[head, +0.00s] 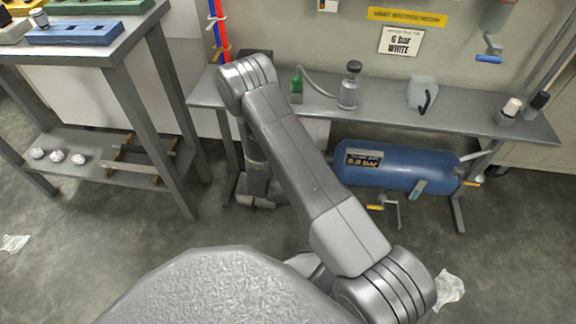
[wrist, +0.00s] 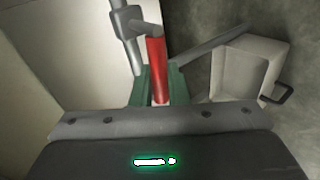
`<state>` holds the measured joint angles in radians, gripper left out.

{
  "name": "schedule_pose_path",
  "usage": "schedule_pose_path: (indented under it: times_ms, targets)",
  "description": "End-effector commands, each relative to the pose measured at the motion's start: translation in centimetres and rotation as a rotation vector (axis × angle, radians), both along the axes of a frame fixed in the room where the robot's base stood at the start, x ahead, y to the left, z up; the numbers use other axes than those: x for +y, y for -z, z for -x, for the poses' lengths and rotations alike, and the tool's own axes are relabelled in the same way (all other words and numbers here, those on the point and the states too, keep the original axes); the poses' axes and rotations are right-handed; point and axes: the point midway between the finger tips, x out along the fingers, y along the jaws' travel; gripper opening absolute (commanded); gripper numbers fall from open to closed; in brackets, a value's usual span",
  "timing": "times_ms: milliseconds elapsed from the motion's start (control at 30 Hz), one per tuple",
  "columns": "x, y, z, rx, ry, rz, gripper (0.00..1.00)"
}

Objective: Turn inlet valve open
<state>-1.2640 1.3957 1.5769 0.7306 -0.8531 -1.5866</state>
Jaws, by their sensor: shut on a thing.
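A red handle (wrist: 157,68) shows in the wrist view, joined at its far end to a grey fitting on a grey pipe (wrist: 126,40). My gripper (wrist: 158,80) has its two green fingers on either side of the red handle and is shut on it. In the head view my arm reaches over the bench and down beside its left end. My gripper's body (head: 257,190) is low near the floor there. The fingers and red handle are hidden in the head view. I cannot tell how far the handle is turned.
A grey bench (head: 390,112) carries several small items. Under it hangs a blue tank (head: 400,168) with a pressure display and a yellow-handled crank (head: 384,207). A workbench (head: 110,50) stands at the left. A pale, open-fronted box (wrist: 243,75) is right of the handle. The floor between the benches is bare.

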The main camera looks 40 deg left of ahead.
Motion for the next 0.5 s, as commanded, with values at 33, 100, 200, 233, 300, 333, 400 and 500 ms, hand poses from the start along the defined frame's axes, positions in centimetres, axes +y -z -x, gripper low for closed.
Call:
schedule_pose_path:
  times_ms: [33,100,200,233,300,333,400,500]
  targets:
    - [0.05,0.06,0.00,-0.011,0.000,0.018,0.00]
    - [0.02,0.24,0.01,-0.025,0.000,0.043,0.00]
    - [0.01,0.44,-0.02,-0.041,0.000,0.069,0.00]
    - [0.01,0.48,-0.01,-0.045,0.000,0.076,0.00]
    - [-0.03,0.56,-0.02,-0.052,0.000,0.087,0.00]
    - [-0.03,0.59,-0.03,-0.054,0.001,0.090,0.00]
    - [-0.03,0.63,-0.04,-0.057,0.000,0.095,0.00]
    - [-0.03,0.66,-0.04,-0.060,0.000,0.098,0.00]
